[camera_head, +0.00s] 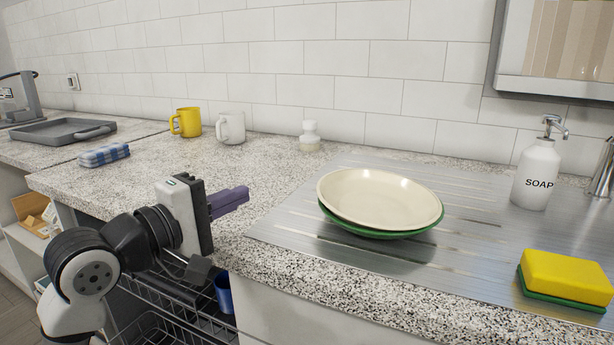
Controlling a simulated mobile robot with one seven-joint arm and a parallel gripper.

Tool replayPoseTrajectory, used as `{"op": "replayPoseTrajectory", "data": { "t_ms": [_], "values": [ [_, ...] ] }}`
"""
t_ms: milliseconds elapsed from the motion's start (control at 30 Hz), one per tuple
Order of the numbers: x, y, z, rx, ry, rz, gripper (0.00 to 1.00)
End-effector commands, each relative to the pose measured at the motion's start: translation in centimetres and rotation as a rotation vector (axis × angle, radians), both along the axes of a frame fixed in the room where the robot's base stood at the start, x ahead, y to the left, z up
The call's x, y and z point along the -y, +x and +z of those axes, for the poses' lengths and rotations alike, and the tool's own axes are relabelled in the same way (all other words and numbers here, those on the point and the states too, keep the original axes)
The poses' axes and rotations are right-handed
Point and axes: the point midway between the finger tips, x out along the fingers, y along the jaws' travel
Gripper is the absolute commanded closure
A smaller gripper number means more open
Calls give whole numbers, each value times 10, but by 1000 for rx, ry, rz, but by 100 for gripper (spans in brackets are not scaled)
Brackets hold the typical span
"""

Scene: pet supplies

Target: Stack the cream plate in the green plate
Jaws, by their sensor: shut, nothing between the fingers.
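The cream plate (380,196) sits on top of the green plate (420,232), nested in it with a slight tilt or offset. The green plate's rim shows below the cream one at the front and right. Both are on the metal draining board. My gripper (246,194) is left of the plates, apart from them, over the counter's front edge. Its purple fingers are shut and empty, pointing right.
A soap bottle (537,174) and a yellow and green sponge (566,276) stand right of the plates. A yellow mug (186,122), a white mug (231,128) and a small white jar (310,137) stand along the back. A blue checked cloth (104,154) lies left. An open dish rack (170,310) is below my gripper.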

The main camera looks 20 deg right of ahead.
Motion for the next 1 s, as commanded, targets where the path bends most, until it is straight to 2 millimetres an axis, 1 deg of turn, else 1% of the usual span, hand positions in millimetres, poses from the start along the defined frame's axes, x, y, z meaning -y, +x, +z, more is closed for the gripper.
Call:
{"op": "replayPoseTrajectory", "data": {
  "t_ms": [33,100,400,567,600,733,867,1000],
  "values": [
    [12,4,1,0,1,-5,100],
    [26,12,1,-1,0,-5,100],
    [85,41,1,-1,0,-5,100],
    [113,54,1,-1,0,-4,100],
    [117,45,1,3,-1,-5,100],
    [127,32,1,2,-1,-3,100],
    [133,25,0,0,-1,-1,100],
    [134,23,0,0,-1,0,100]
  ]
}}
